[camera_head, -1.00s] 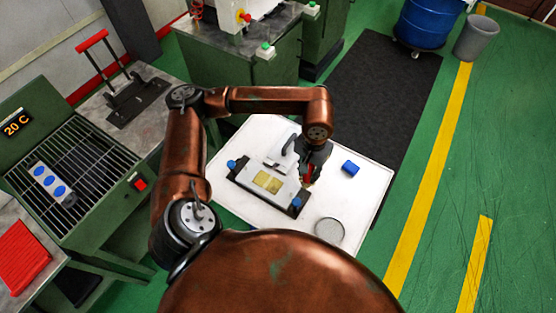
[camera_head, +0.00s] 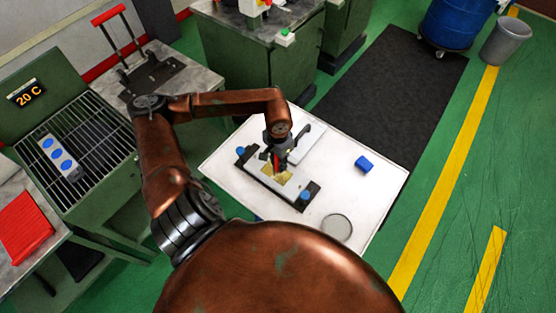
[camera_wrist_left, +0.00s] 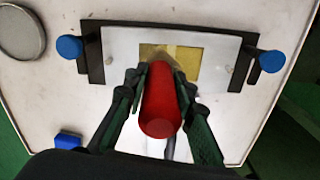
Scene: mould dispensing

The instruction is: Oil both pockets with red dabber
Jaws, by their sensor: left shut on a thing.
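The mould plate (camera_head: 268,178) lies on the white table, clamped in a black frame with a blue knob at each end. It also shows in the left wrist view (camera_wrist_left: 120,45). A gold pocket area (camera_wrist_left: 190,62) sits in its middle, partly covered by the dabber and fingers. My left gripper (camera_head: 277,157) is over the plate, shut on the red dabber (camera_wrist_left: 162,108), whose lower end points at the gold area. Whether the dabber touches it I cannot tell. My right gripper is not in view.
A plate with a black handle (camera_head: 308,138) lies just behind the mould. A round dish (camera_head: 337,227) and a blue block (camera_head: 364,163) are on the white table (camera_head: 375,192). At left stand a green grill unit (camera_head: 112,190) and a red tray (camera_head: 24,226).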

